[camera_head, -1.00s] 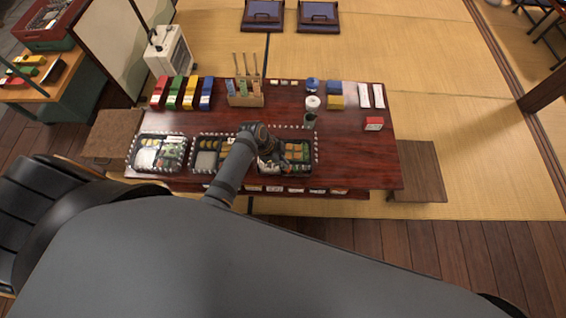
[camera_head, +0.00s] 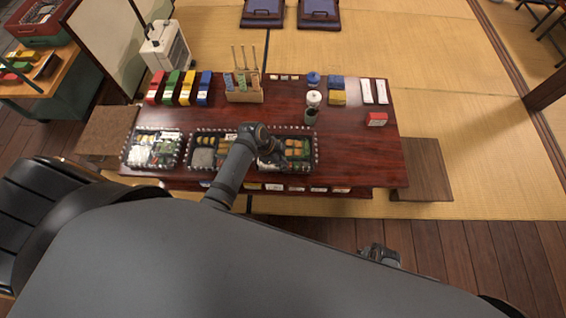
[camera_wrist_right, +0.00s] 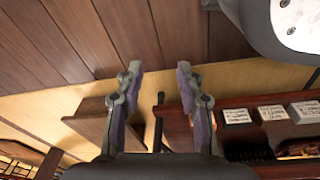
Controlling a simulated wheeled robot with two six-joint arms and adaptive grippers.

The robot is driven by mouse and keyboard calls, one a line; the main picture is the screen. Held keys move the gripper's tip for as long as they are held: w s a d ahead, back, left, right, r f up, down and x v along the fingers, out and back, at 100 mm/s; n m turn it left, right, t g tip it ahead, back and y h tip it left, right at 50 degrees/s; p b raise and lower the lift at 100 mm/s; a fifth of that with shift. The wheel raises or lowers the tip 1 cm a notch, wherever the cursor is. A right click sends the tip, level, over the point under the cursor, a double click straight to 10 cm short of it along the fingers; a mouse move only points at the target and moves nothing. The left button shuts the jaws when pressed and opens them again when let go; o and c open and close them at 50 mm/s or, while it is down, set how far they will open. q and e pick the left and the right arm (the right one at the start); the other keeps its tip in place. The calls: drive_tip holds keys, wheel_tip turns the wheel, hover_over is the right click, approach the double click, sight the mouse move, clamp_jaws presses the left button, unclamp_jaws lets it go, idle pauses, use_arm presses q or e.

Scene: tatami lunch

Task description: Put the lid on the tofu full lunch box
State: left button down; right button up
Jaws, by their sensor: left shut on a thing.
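Lunch boxes with dark, light-dashed rims stand along the table's near edge: the left box (camera_head: 141,165), the middle box (camera_head: 190,163) and the right box (camera_head: 314,165). I cannot tell which one the task means, and no lid shows clearly. My left gripper (camera_head: 268,158) reaches down at the left part of the right box. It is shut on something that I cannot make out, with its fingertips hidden. My right gripper (camera_wrist_right: 158,75) is open and empty in the right wrist view; it also shows off the table's near side in the head view (camera_head: 380,254).
The red-brown table (camera_head: 360,150) has free room at its right. Low benches (camera_head: 425,170) flank the table.

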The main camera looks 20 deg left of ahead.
use_arm(q)
drive_tip(key=shift+f, duration=0.75)
drive_tip(key=shift+b, duration=0.3)
use_arm(e)
drive_tip(key=shift+w+a+r, duration=0.3)
drive_tip(key=shift+w+r, duration=0.4)
drive_tip(key=shift+r, duration=0.2)
use_arm(q)
drive_tip(key=shift+a+p, duration=0.1)
drive_tip(key=shift+p, duration=0.25)
use_arm(e)
drive_tip(key=shift+r, duration=0.35)
use_arm(q)
drive_tip(key=shift+f, duration=0.65)
use_arm(e)
drive_tip(key=shift+f, duration=0.25)
use_arm(q)
drive_tip(key=shift+f, duration=0.5)
use_arm(e)
drive_tip(key=shift+r, duration=0.15)
use_arm(q)
drive_tip(key=c, duration=1.4)
unclamp_jaws()
drive_tip(key=o, duration=0.5)
drive_tip(key=shift+o, duration=0.2)
